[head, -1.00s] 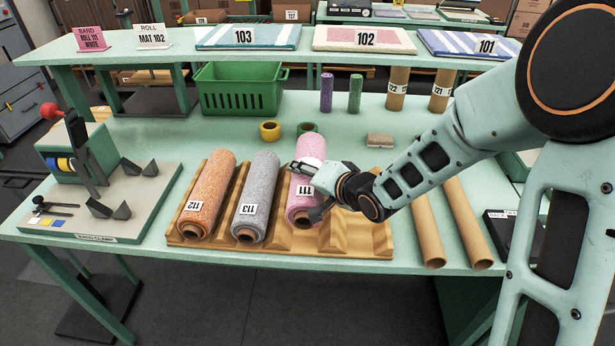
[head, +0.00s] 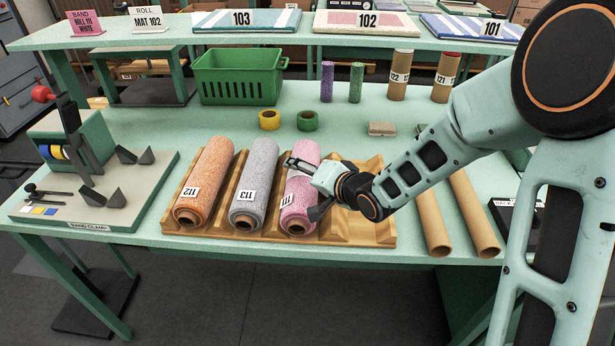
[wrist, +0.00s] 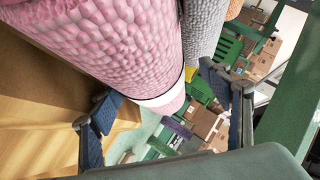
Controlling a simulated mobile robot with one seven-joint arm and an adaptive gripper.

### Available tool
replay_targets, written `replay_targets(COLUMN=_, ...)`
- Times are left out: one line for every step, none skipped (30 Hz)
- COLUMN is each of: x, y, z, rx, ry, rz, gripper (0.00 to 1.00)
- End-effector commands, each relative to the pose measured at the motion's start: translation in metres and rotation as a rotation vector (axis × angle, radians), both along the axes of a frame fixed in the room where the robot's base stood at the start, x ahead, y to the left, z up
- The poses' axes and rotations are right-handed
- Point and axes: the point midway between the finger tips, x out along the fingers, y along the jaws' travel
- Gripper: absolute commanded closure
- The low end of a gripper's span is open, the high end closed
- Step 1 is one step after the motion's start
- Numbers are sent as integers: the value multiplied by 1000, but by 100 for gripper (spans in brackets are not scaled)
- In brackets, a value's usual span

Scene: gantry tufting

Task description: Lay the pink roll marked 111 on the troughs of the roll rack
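The pink roll marked 111 (head: 301,182) lies in the third trough from the left of the wooden roll rack (head: 350,232), beside the grey roll 113 (head: 257,185) and the orange roll 112 (head: 208,180). My gripper (head: 305,187) is at the right side of the pink roll, over it. In the wrist view the pink roll (wrist: 110,45) runs between my two spread fingers (wrist: 160,105), with a gap visible on the right finger's side. Part of the roll is hidden by my gripper in the head view.
The rack's rightmost trough is empty, under my arm. Two cardboard tubes (head: 470,215) lie to the right. A band clamp station (head: 90,190) stands left. Yellow tape (head: 269,120), green tape (head: 308,121) and a green crate (head: 238,78) are behind.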

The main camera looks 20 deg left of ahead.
Motion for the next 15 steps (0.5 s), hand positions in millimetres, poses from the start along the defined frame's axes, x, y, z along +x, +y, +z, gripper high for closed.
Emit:
replay_targets(x=0, y=-2, z=-2, rx=-4, ry=3, rz=-4, gripper=25)
replay_targets(x=0, y=-3, z=-2, rx=-4, ry=4, rz=-5, gripper=25)
replay_targets(x=0, y=-3, z=-2, rx=-5, ry=5, rz=-6, gripper=25)
replay_targets(x=0, y=-3, z=-2, rx=-5, ry=5, rz=-5, gripper=25)
replay_targets(x=0, y=-3, z=-3, rx=-6, ry=6, rz=-5, gripper=25)
replay_targets(x=0, y=-4, z=-3, rx=-5, ry=6, rz=-6, gripper=25)
replay_targets(x=0, y=-4, z=-3, rx=-6, ry=6, rz=-6, gripper=25)
replay_targets(x=0, y=-4, z=-3, rx=-6, ry=6, rz=-6, gripper=25)
replay_targets(x=0, y=-4, z=-4, rx=-7, ry=7, rz=-7, gripper=25)
replay_targets(x=0, y=-5, z=-5, rx=-8, ry=9, rz=-7, gripper=25)
replay_targets(x=0, y=-5, z=-5, rx=-8, ry=9, rz=-7, gripper=25)
replay_targets(x=0, y=-5, z=-4, rx=-8, ry=9, rz=-7, gripper=25)
replay_targets(x=-1, y=-6, z=-4, rx=-9, ry=10, rz=-7, gripper=25)
replay_targets(x=-1, y=-7, z=-3, rx=-8, ry=10, rz=-9, gripper=25)
replay_targets(x=-2, y=-9, z=-2, rx=-8, ry=10, rz=-9, gripper=25)
